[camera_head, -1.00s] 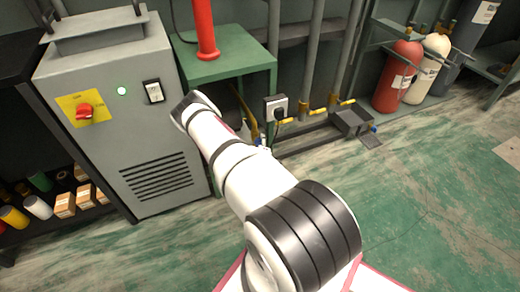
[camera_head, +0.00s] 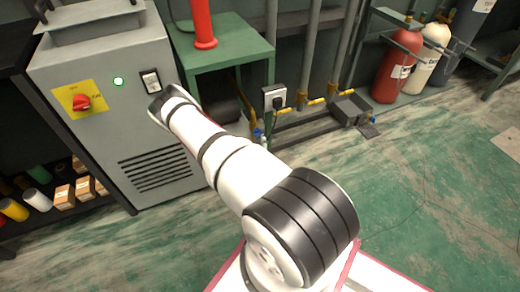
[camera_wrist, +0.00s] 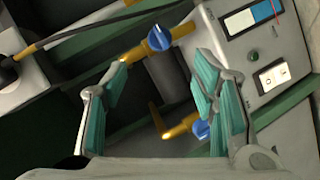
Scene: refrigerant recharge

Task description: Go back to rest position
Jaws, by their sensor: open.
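My gripper (camera_wrist: 155,98) shows in the wrist view with its two teal-padded fingers apart. It is open, with nothing held between the pads. Beyond the fingers are yellow fittings with an upper blue valve handle (camera_wrist: 159,38) and a lower blue handle (camera_wrist: 201,129), the lower one partly hidden by the right finger. In the head view my white arm reaches from the lower middle toward the grey cabinet (camera_head: 105,75). My gripper is hidden there.
A green stand (camera_head: 235,45) carries a red cylinder (camera_head: 203,22). A socket box (camera_head: 274,97) and yellow-fitted pipes run behind. A red tank (camera_head: 393,72) and a cream tank (camera_head: 428,60) stand at the back right. The green floor (camera_head: 430,190) at right is clear.

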